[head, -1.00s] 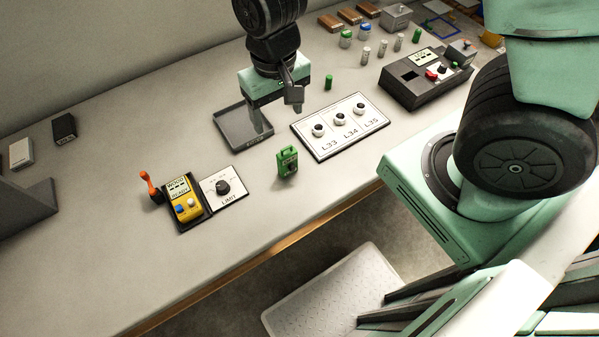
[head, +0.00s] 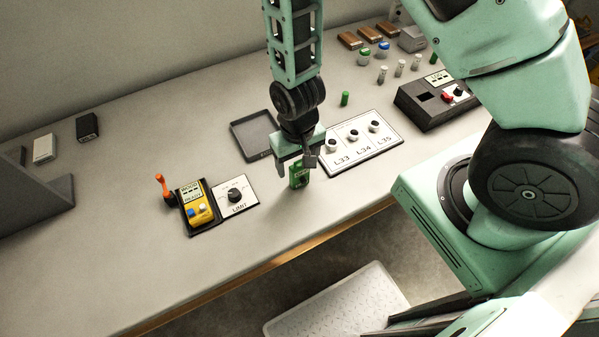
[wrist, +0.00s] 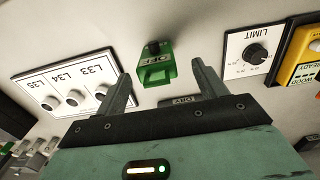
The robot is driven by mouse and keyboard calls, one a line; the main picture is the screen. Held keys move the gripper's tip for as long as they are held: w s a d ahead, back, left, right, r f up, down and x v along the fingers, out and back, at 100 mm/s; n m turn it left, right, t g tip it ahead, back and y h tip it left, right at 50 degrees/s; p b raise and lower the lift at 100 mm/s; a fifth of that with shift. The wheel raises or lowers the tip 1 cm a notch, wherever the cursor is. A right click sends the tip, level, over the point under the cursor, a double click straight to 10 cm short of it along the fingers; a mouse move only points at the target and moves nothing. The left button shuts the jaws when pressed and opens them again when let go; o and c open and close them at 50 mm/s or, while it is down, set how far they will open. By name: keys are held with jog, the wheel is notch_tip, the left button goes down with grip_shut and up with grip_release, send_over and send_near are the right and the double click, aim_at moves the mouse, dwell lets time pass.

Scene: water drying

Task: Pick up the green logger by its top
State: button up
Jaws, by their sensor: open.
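The green logger (head: 297,178) stands upright on the bench, between the LIMIT dial plate and the L33–L35 board. Its top is partly covered by my gripper in the head view. In the wrist view the green logger (wrist: 156,66) shows beyond the gap between my fingertips, with its small label facing the camera. My gripper (head: 296,166) is over the logger, pointing down, with its fingers apart. The wrist view also shows my gripper (wrist: 162,73) open and empty. I cannot tell whether the fingers reach down past the logger's top.
The LIMIT plate (head: 243,204) and yellow meter (head: 195,205) lie left of the logger, beside an orange-handled lever (head: 161,184). The L33–L35 board (head: 378,147) is close on the right. A grey tray (head: 246,142) is behind. The bench in front is clear.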

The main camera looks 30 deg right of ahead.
aim_at(300, 174)
jog(key=shift+s+d+f+p, duration=0.1)
jog(key=shift+f+p, duration=0.3)
jog(key=shift+f, duration=0.95)
jog(key=shift+s+d+f+p, duration=0.1)
jog(key=shift+f+p, duration=0.25)
jog(key=shift+f, duration=0.95)
jog(key=c, duration=1.1)
